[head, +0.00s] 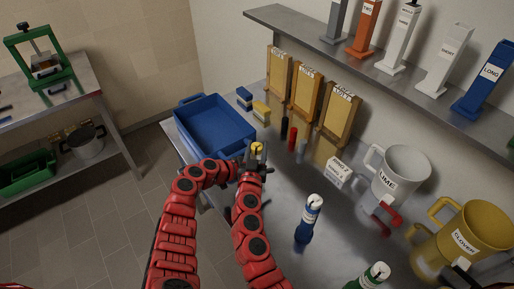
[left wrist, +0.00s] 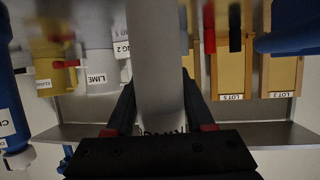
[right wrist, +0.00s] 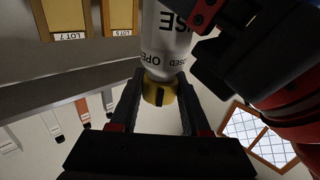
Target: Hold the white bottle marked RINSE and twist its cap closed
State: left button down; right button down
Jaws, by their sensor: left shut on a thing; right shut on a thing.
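The white bottle marked RINSE is upside down in the right wrist view (right wrist: 168,35), with the words OPEN and CLOSED near its neck. In the left wrist view the bottle (left wrist: 155,65) stands between the fingers of my left gripper (head: 257,169), which is shut on its body. The yellow cap (right wrist: 158,92), with a dark stripe, is on the bottle and between the fingers of my right gripper (right wrist: 158,105), which is shut on it. In the head view the cap (head: 257,147) shows above the grippers, and the bottle's body is mostly hidden.
A blue tray (head: 214,126) stands behind my grippers on the metal bench. A blue bottle (head: 308,218), a white box (head: 338,172), a LIME jug (head: 401,172) and a yellow CLOVER jug (head: 466,235) stand to the right. Wooden LOT boards (head: 340,112) line the wall.

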aim_at(254, 152)
jog(key=shift+s+a+f+h, duration=0.1)
jog(key=shift+a+f+h, duration=0.15)
jog(key=shift+h, duration=0.05)
jog(key=shift+d+r+m+h, duration=0.1)
jog(key=shift+r+m+h, duration=0.1)
jog(key=shift+m+h, duration=0.55)
jog(key=shift+f+m+h, duration=0.1)
jog(key=shift+m+h, duration=0.15)
jog(key=shift+h, duration=0.3)
jog(key=shift+g, duration=0.3)
jog(key=shift+d+r+h, duration=0.1)
jog(key=shift+r+h, duration=0.15)
jog(key=shift+h, duration=0.05)
jog(key=shift+c, duration=1.8)
grip_release()
jog(key=shift+v, duration=3.7)
jog(key=shift+o, duration=0.2)
jog(key=shift+m, duration=0.3)
